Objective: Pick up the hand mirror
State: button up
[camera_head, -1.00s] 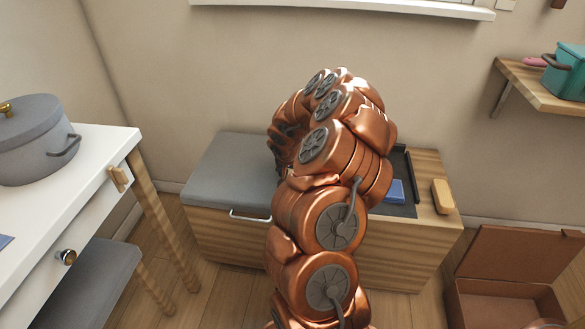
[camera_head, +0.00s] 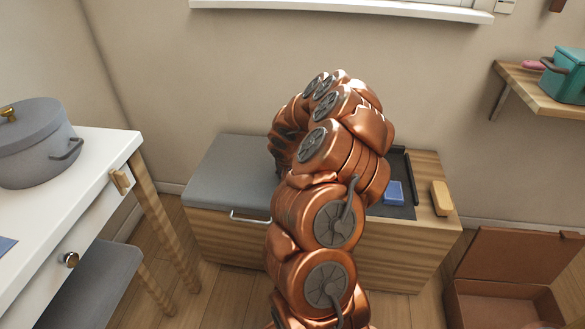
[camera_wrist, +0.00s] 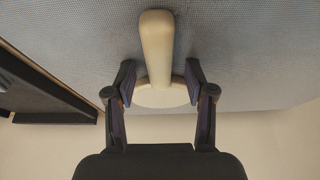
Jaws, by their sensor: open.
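The hand mirror (camera_wrist: 156,50) shows in the wrist view as a cream handle joined to a round head. It lies on the grey cushioned bench top (camera_wrist: 70,40). My gripper (camera_wrist: 158,80) is open, with one finger on each side of the mirror near where the handle meets the head. Gaps show between the fingers and the handle, and the fingers overlap the sides of the head in the picture; I cannot tell if they touch it. In the head view my copper arm hides the mirror and gripper. The grey bench top (camera_head: 225,170) shows left of the arm.
A dark tray (camera_head: 400,208) with a blue block (camera_head: 393,193) sits right of my arm, beside a yellow block (camera_head: 442,198). A white table (camera_head: 85,185) with a grey pot (camera_head: 38,145) stands at left. An open brown box (camera_head: 510,280) is at lower right.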

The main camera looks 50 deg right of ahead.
jog(key=shift+f, duration=0.1)
jog(key=shift+c, duration=0.4)
jog(key=shift+a+f, duration=0.1)
grip_shut()
